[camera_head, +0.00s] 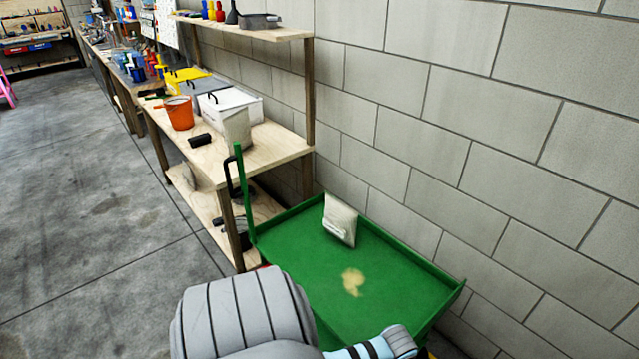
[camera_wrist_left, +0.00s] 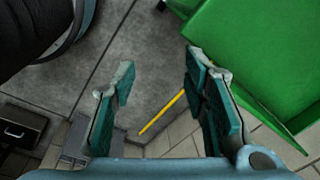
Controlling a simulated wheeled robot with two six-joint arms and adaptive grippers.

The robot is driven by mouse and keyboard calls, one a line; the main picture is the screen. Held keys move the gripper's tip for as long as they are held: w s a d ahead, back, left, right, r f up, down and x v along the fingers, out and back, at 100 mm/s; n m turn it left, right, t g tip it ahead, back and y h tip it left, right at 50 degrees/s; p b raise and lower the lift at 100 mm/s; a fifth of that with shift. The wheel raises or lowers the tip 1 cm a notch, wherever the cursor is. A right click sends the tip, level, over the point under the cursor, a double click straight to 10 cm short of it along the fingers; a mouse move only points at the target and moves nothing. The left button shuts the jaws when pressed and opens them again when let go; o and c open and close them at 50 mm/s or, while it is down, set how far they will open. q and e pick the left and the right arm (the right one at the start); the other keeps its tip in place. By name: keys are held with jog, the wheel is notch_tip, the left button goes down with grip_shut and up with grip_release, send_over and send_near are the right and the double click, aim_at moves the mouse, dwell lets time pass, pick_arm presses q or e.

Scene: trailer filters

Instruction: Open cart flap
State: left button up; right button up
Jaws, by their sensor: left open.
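The green cart (camera_head: 395,262) stands against the block wall in the head view. It has a flat bed, low raised edges and a tall green upright with a dark handle at its left end. A pale packet (camera_head: 340,220) stands tilted on the bed, near a yellowish patch. In the left wrist view the cart's green side (camera_wrist_left: 275,50) fills the upper right, with a thin green edge below it. I cannot tell which panel is the flap. My left gripper (camera_wrist_left: 160,82) is open and empty, its teal fingers apart over the floor beside the cart. My arm hides the cart's near side in the head view.
A wooden shelf unit (camera_head: 262,150) stands beyond the cart, holding an orange bucket (camera_head: 179,113), a white box (camera_head: 230,106) and other items. The left wrist view shows a yellow strip (camera_wrist_left: 162,113) and a black case (camera_wrist_left: 20,126). Grey floor (camera_head: 80,220) at left is clear.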

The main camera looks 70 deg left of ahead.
pick_arm(q)
jog(key=s+d+f+n+p, duration=0.1)
jog(key=s+f+n+p, duration=0.1)
jog(key=s, duration=0.7)
jog(key=s+f+n+p, duration=0.3)
jog(key=s+f+p, duration=0.1)
jog(key=s, duration=0.5)
jog(key=shift+s+d+f, duration=0.3)
jog(key=shift+d+f, duration=0.1)
jog(key=shift+f, duration=0.5)
